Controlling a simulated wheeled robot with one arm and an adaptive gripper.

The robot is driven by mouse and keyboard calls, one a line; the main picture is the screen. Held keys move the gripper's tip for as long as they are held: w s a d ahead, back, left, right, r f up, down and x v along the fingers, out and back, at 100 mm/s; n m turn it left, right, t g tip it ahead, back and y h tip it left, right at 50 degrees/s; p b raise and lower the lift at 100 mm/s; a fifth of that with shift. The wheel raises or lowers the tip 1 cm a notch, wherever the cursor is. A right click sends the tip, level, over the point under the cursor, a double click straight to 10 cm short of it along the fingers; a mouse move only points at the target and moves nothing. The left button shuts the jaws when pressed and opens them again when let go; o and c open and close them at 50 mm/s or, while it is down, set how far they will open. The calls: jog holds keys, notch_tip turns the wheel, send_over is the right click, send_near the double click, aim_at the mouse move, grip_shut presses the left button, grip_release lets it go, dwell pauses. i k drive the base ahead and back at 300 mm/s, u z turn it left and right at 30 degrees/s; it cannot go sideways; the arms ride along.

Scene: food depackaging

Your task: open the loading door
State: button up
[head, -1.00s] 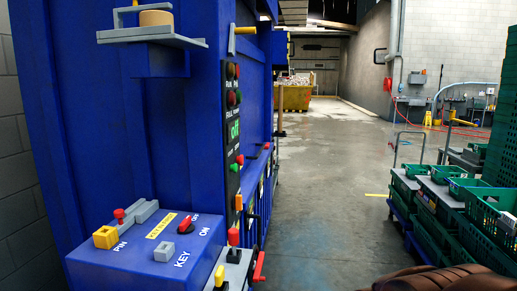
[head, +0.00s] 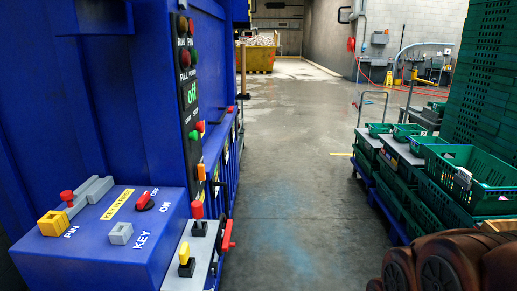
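The big blue machine (head: 120,90) fills the left side of the head view. A blue box (head: 90,245) on it carries a red knob (head: 144,201) by the words OFF, ON and KEY, a grey block (head: 121,233), and a yellow block (head: 53,223) by the word PIN. A dark panel (head: 190,120) with red and green buttons reads "off". Red-handled (head: 198,211) and yellow-handled (head: 187,254) levers stand on a grey plate, beside a red handle (head: 228,235). I cannot tell which part is the loading door. My gripper is not in view.
Carts with green crates (head: 458,170) stand along the right, with a tall green crate stack (head: 490,90) behind. Brown rounded objects (head: 450,262) fill the lower right corner. A yellow skip (head: 256,57) is far back. The floor aisle (head: 285,170) between is clear.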

aim_at(208, 17)
jog(key=z, duration=0.45)
jog(key=i, duration=1.8)
jog(key=u, duration=0.35)
jog(key=i, duration=1.35)
jog(key=u, duration=1.6)
jog(key=i, duration=0.65)
jog(key=u, duration=0.4)
